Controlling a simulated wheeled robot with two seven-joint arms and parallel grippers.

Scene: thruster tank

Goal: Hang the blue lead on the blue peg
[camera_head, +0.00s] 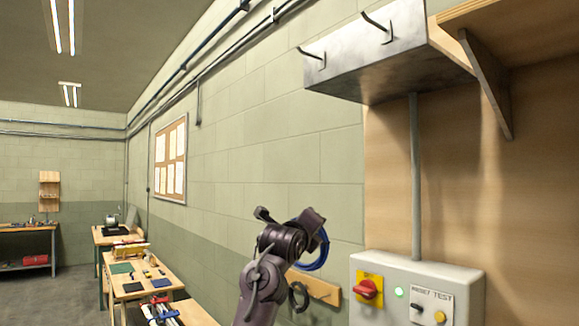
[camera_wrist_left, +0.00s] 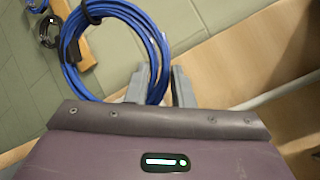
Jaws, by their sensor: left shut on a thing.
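The blue lead (camera_wrist_left: 160,50) is a coil bound with a black tie. In the left wrist view it passes between the two grey fingers of my left gripper (camera_wrist_left: 160,88), which is shut on it. In the head view my left gripper (camera_head: 312,220) is raised in front of the block wall, and part of the blue lead (camera_head: 322,254) hangs below it. A wooden rail (camera_head: 322,289) is on the wall just behind and below, with a dark coil (camera_head: 299,297) at its left. I cannot make out a blue peg. My right gripper is not in view.
A metal bracket (camera_head: 365,62) with dark hooks is high on the right, beside a wooden shelf (camera_head: 500,20). A grey control box (camera_head: 415,285) with a red knob stands below it. Workbenches (camera_head: 145,285) are at the left. Another blue coil (camera_wrist_left: 38,4) shows near the rail.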

